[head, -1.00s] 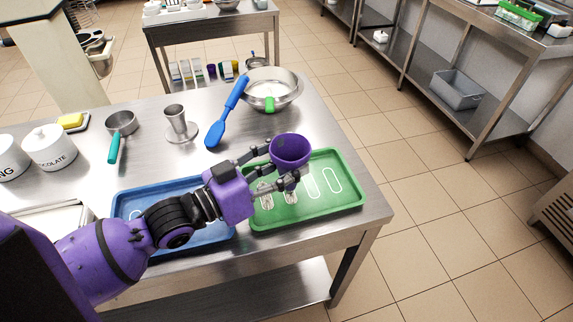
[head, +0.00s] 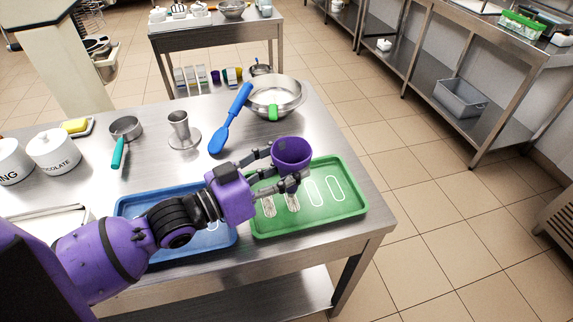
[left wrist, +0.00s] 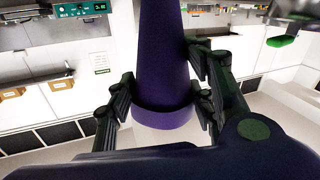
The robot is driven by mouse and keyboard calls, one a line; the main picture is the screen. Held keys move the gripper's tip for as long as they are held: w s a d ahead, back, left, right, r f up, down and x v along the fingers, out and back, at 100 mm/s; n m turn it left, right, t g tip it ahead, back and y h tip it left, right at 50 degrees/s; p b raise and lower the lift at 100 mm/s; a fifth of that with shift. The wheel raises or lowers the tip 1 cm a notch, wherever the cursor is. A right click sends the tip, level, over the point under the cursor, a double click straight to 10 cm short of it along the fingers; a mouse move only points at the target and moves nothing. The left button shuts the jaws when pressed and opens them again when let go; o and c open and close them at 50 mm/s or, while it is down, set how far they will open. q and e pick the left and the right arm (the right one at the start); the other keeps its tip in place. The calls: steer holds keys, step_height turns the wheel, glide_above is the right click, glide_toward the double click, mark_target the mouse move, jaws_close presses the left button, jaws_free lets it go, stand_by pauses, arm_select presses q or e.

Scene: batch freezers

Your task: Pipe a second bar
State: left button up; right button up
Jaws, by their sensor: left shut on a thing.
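My left gripper (head: 279,166) is shut on a purple cone-shaped piping bag (head: 292,152), its wide round rim facing up. It holds the bag above the green tray (head: 350,208). In the left wrist view the purple bag (left wrist: 163,60) stands between the two dark fingers (left wrist: 163,105). On the tray, two pale textured bars (head: 269,205) (head: 293,202) lie at the left, partly hidden by my fingers. Two empty white outlines (head: 314,192) (head: 334,190) are to their right. The bag's lower tip is hidden in the head view. My right gripper is not in view.
A blue tray (head: 130,206) lies left of the green one, partly under my arm. The table's right edge is close to the green tray.

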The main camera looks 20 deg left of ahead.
mark_target(283, 144)
arm_select(q)
steer(key=shift+w+a, duration=0.1)
steer(key=shift+w+a, duration=0.6)
steer(key=shift+w, duration=0.3)
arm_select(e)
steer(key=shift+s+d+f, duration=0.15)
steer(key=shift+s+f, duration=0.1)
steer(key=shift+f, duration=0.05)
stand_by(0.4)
arm_select(q)
steer(key=shift+r+p, duration=1.4)
steer(key=shift+r, duration=1)
steer(key=shift+f, duration=0.15)
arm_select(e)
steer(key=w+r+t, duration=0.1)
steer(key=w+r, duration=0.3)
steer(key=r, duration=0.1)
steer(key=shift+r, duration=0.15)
